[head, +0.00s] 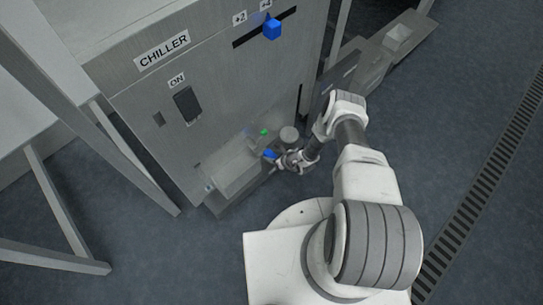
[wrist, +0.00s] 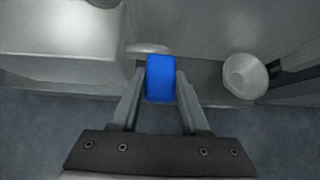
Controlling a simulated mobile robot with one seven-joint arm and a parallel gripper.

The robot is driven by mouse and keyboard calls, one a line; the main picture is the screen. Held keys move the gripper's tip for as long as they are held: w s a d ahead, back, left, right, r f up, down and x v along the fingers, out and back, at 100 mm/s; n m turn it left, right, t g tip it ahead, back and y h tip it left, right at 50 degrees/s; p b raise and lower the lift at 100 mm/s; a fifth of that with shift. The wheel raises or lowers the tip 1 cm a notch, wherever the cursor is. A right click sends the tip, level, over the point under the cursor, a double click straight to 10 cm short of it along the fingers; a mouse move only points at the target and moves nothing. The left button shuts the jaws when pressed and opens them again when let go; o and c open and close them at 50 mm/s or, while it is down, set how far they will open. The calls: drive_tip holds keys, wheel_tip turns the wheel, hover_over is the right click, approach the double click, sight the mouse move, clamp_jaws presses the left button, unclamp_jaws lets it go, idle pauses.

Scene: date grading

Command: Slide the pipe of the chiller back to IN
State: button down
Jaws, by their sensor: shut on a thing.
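The chiller (head: 235,95) is a grey metal cabinet with CHILLER and ON labels, at the upper middle of the head view. My gripper (head: 277,158) reaches its low front recess. In the wrist view my gripper (wrist: 160,82) is shut on a blue grip (wrist: 161,79), with one finger on each side. The blue grip also shows beside the fingers in the head view (head: 269,154). A short pale metal piece (wrist: 147,47), perhaps part of the pipe, shows behind the grip. I cannot read an IN mark or tell the pipe's exact position.
A metal box (wrist: 60,35) stands left of the grip and a round metal cup-like part (wrist: 245,75) right of it. A green mark (head: 263,131) is in the recess. A blue slider knob (head: 271,28) sits in the upper slot. Open floor (head: 455,110) lies right.

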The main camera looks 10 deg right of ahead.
drive_tip(key=shift+s+a, duration=0.25)
drive_tip(key=shift+c, duration=2)
unclamp_jaws()
